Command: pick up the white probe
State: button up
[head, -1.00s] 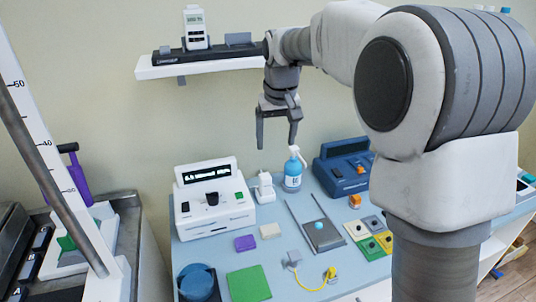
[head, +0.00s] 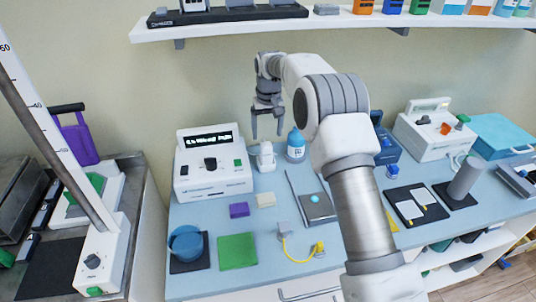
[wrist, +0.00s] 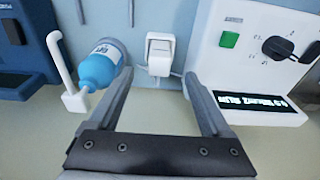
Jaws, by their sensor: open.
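A small white upright piece (head: 265,157) stands at the back of the blue table, between a white console and a blue pump bottle. It looks like the white probe in a holder, but its details are too small to be sure. In the wrist view this piece (wrist: 160,52) shows beyond the fingertips, roughly centred between them. My gripper (head: 267,134) is open and empty, and appears just above the white piece in the head view. The gripper's two fingers (wrist: 160,88) are spread apart and touch nothing that I can see.
The white console (head: 212,165) stands left of the piece, and the blue bottle (head: 296,149) stands close on its right. A shelf (head: 230,25) runs along the wall above. Purple and cream blocks, a green mat (head: 238,251) and a yellow cable lie in front.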

aim_at(266, 145)
jog(key=f, duration=0.4)
jog(key=shift+w, duration=0.25)
jog(key=shift+w+a+f+p, duration=0.1)
jog(key=shift+w+f+p, duration=0.15)
jog(key=shift+f, duration=0.7)
jog(key=shift+w+a+f+p, duration=0.1)
jog(key=shift+w+f, duration=0.15)
jog(key=shift+f, duration=0.7)
jog(key=shift+w+a+f+p, duration=0.1)
jog(key=shift+w+f+p, duration=0.15)
jog(key=shift+f, duration=0.7)
jog(key=shift+r, duration=0.1)
grip_shut()
